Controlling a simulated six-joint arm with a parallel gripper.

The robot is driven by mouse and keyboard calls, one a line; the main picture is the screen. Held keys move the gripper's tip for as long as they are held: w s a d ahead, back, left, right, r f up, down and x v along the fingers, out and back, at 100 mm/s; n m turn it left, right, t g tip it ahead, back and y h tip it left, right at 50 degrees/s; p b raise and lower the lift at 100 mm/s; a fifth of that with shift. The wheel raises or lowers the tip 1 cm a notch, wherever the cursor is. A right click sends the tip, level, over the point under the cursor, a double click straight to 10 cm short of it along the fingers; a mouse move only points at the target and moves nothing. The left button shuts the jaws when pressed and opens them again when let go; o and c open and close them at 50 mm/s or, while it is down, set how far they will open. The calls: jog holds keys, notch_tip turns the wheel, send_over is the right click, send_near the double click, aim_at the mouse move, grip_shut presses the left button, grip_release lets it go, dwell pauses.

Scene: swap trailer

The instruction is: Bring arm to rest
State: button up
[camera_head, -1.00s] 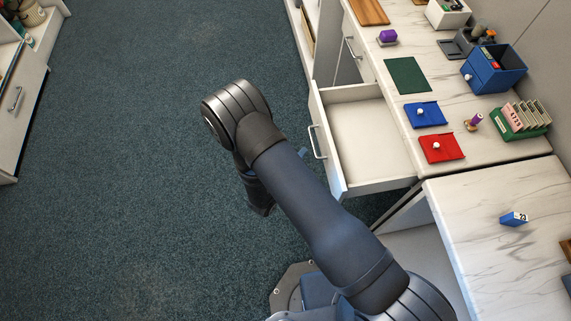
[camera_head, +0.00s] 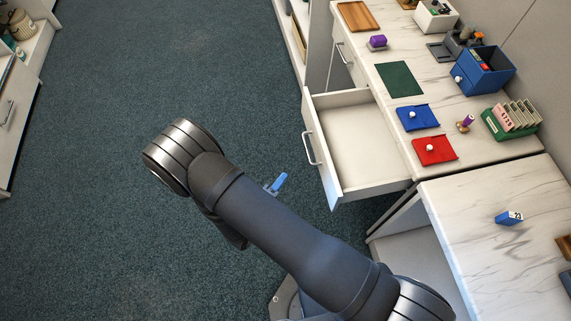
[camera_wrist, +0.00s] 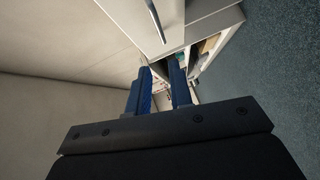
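My gripper (camera_wrist: 159,72) shows in the wrist view as two blue fingers with a gap between them, and nothing is held. In the head view only a blue finger part (camera_head: 279,182) shows beside my dark arm; the rest is hidden by the arm. My arm reaches up and left from the lower right, above the carpet. The gripper is left of the open drawer (camera_head: 352,187), apart from it.
The drawer is pulled out and looks empty. The marble counter (camera_head: 465,160) holds a green mat (camera_head: 399,79), a blue piece (camera_head: 417,117), a red piece (camera_head: 434,150), a blue box (camera_head: 486,72) and a green card rack (camera_head: 520,131). The carpet (camera_head: 130,245) at left is clear.

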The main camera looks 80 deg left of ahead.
aim_at(307, 147)
dwell(0.3)
jog(key=x, duration=1.7)
jog(key=shift+w+a, duration=0.1)
jog(key=shift+w, duration=0.1)
jog(key=shift+s, duration=0.2)
jog(key=v, duration=1.6)
jog(key=shift+d, duration=0.2)
jog(key=x, duration=1.6)
jog(key=shift+w+a, duration=0.15)
jog(key=shift+w, duration=0.3)
dwell(1.2)
